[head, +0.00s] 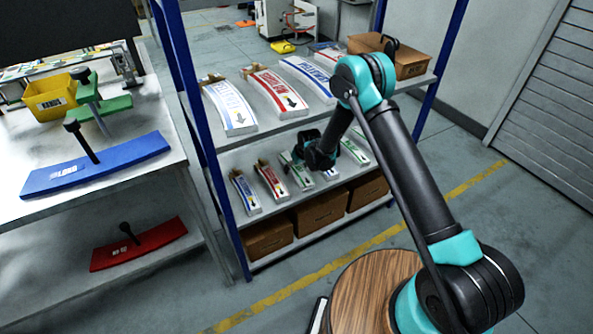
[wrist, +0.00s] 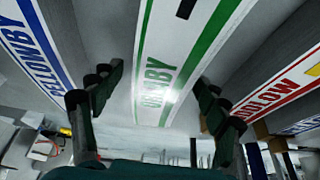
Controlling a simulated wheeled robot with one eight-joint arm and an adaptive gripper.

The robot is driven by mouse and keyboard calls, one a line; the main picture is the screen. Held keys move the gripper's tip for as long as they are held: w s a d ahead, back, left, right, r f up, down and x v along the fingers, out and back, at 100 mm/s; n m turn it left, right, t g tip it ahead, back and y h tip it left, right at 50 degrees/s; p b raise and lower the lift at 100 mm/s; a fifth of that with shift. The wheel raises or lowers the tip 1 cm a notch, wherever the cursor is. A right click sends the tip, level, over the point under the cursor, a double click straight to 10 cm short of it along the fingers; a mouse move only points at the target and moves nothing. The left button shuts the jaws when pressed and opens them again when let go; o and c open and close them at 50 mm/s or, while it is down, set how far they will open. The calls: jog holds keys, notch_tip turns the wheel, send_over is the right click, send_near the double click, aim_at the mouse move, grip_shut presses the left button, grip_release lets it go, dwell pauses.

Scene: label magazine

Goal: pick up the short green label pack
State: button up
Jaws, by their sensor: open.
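The short green label pack (head: 299,173) is white with green edge stripes and green lettering. It lies on the lower shelf between a red-striped pack and a blue one. In the wrist view the green pack (wrist: 180,60) runs up the middle of the picture. My gripper (wrist: 158,95) is open, with one finger on each side of this pack and nothing held. Contact with the pack cannot be told. In the head view my gripper (head: 312,160) is over the lower shelf and hides part of the packs there.
A red pack (head: 271,182) and a blue pack (head: 245,194) lie to the left. Another green pack (head: 355,151) lies to the right. The upper shelf (head: 270,128) holds longer packs and a brown box (head: 412,65). Brown boxes (head: 318,214) stand below.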

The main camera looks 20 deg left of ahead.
jog(key=shift+c, duration=0.6)
jog(key=c, duration=1.4)
jog(key=shift+r, duration=0.15)
